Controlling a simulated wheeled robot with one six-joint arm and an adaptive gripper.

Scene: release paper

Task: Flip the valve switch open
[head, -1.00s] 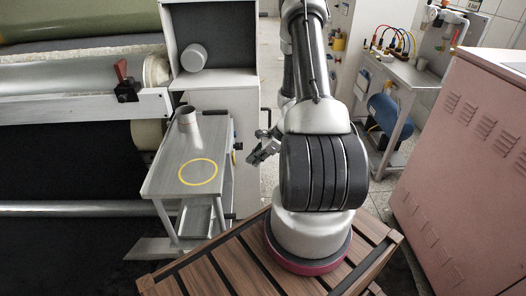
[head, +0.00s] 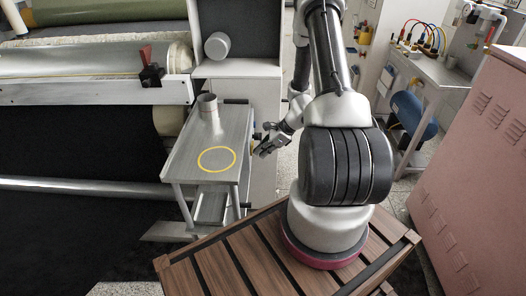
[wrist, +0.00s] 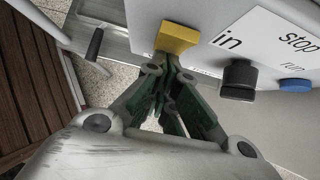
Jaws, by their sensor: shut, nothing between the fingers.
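In the wrist view a yellow switch handle (wrist: 178,38) sticks out from a white panel (wrist: 200,15). My gripper (wrist: 172,70) is shut and empty, with its dark green fingers together just below the yellow handle. I cannot tell whether the fingertips touch it. A black knob (wrist: 240,76) sits below the printed word "in", and a blue button (wrist: 295,85) is to its right. In the head view my gripper (head: 263,150) is beside the right side of the metal table.
A red lever (head: 146,54) is on the roller machine at left. A pink cabinet (head: 475,160) stands at right. A dark rod handle (wrist: 95,44) projects in the wrist view.

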